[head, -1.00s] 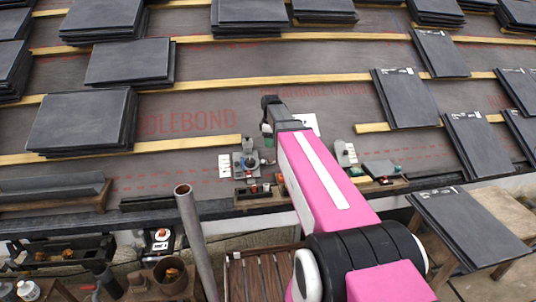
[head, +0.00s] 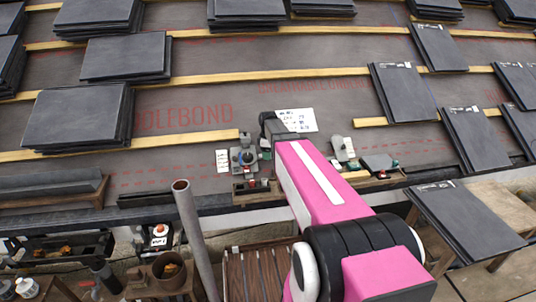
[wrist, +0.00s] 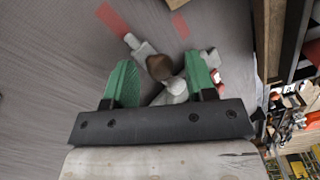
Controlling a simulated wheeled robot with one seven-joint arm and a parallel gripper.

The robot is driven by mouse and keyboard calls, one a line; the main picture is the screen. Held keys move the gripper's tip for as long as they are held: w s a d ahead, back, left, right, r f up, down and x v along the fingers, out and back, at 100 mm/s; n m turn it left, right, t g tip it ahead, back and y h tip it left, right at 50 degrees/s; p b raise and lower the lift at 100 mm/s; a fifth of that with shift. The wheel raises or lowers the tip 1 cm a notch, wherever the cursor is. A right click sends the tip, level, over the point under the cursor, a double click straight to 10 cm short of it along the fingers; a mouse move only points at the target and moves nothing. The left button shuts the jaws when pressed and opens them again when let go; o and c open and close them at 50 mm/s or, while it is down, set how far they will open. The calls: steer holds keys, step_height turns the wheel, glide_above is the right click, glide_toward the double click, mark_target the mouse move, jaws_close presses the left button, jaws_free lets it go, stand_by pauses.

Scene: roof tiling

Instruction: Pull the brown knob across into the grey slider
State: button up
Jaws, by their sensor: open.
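In the wrist view, the brown knob (wrist: 159,67) is a small rounded piece just beyond and between the green fingertips. My gripper (wrist: 160,82) is open, with a finger on either side and visible gaps to the knob. Light grey parts (wrist: 140,47) adjoin the knob at the upper left, and a grey rounded piece (wrist: 176,88) lies below it. I cannot tell which of these is the grey slider. In the head view, my gripper (head: 267,142) is partly hidden by the pink arm, and I cannot make out the brown knob.
A grey device (head: 246,157) stands left of my gripper and another pale grey one (head: 343,148) right of the arm. A white marked sheet (head: 297,120) lies behind the arm. Slate stacks (head: 82,112) and wooden battens (head: 120,146) cover the roof. An upright pipe (head: 190,230) stands front left.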

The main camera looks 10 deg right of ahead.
steer(key=shift+f, duration=0.15)
jaws_close()
steer(key=d, duration=2.8)
steer(key=shift+a, duration=0.1)
jaws_free()
step_height(320, 180, up, 11)
steer(key=shift+f, duration=0.1)
